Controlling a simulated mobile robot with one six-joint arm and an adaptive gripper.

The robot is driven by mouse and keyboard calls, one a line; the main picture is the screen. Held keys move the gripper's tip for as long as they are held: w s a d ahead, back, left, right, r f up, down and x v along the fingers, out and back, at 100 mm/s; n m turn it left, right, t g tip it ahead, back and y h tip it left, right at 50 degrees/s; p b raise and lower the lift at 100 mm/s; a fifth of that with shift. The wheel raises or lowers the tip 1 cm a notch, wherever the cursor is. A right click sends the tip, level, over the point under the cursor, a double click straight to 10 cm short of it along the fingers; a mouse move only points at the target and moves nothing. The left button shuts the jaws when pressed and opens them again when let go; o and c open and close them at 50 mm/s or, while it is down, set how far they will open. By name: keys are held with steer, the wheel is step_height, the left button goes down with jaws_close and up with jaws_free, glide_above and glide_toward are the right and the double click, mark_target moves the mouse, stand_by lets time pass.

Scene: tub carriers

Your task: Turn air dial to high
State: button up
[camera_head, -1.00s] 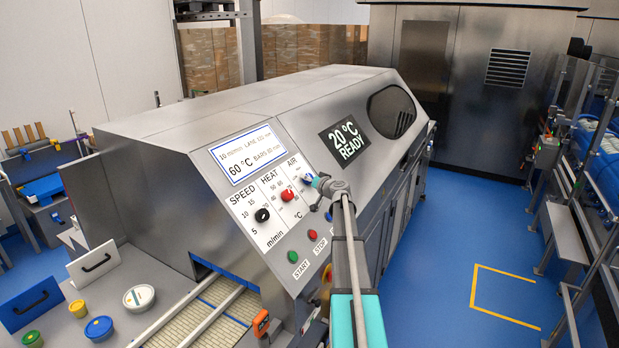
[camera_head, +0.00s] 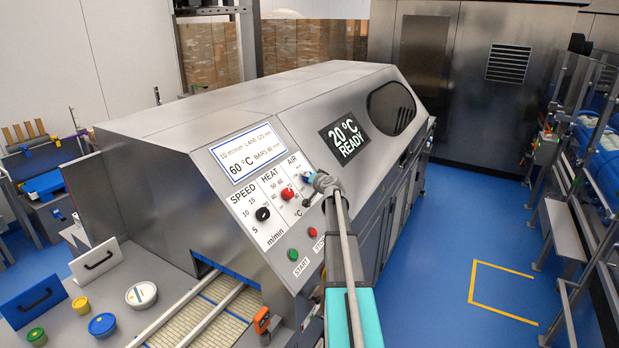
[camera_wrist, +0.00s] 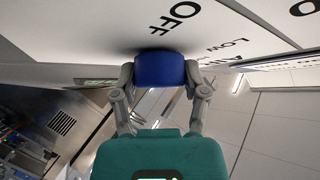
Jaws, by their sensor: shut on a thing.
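The blue air dial (camera_wrist: 160,71) sits on the white panel of the steel machine, under the AIR label. My gripper (camera_wrist: 160,82) is shut on it, one finger on each side, in the wrist view. The printed words OFF and LOW show beside the dial there; a further word is cut off and hard to read. In the head view my gripper (camera_head: 312,181) covers most of the dial, so its pointer is hidden.
Left of it are the red heat dial (camera_head: 288,194) and the black speed dial (camera_head: 263,214). A green start button (camera_head: 293,255) and a red stop button (camera_head: 312,232) lie below. The display (camera_head: 344,138) reads 20 °C READY. Blue floor (camera_head: 440,240) is open at right.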

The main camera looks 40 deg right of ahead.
steer(key=o, duration=1.1)
steer(key=shift+o, duration=0.2)
steer(key=shift+f+n+t+y+b, duration=0.1)
steer(key=shift+n+t+y+b, duration=0.4)
steer(key=shift+n, duration=0.5)
